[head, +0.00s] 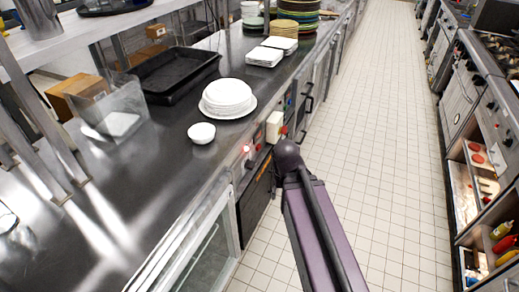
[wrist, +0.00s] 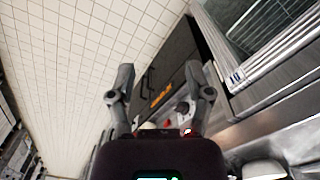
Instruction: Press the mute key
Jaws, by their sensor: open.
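No key that I can read as the mute key shows in either view. The counter's front edge carries small controls: a glowing red light (head: 246,149), a red button (head: 258,147) and a beige box (head: 274,127) with a red button on its side. My gripper (wrist: 160,72) is open in the wrist view, its two dark fingers spread with nothing between them. Beyond them are a dark panel with an orange label (wrist: 162,95) and a round knob (wrist: 183,108). A red glow (wrist: 194,135) shows beside the gripper body. In the head view my arm hides the gripper.
The steel counter (head: 165,180) holds a white plate stack (head: 228,97), a small white bowl (head: 201,133), a black tray (head: 175,75) and a clear bin (head: 112,110). The tiled aisle (head: 365,120) is clear. Cooking units (head: 465,90) line the right side.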

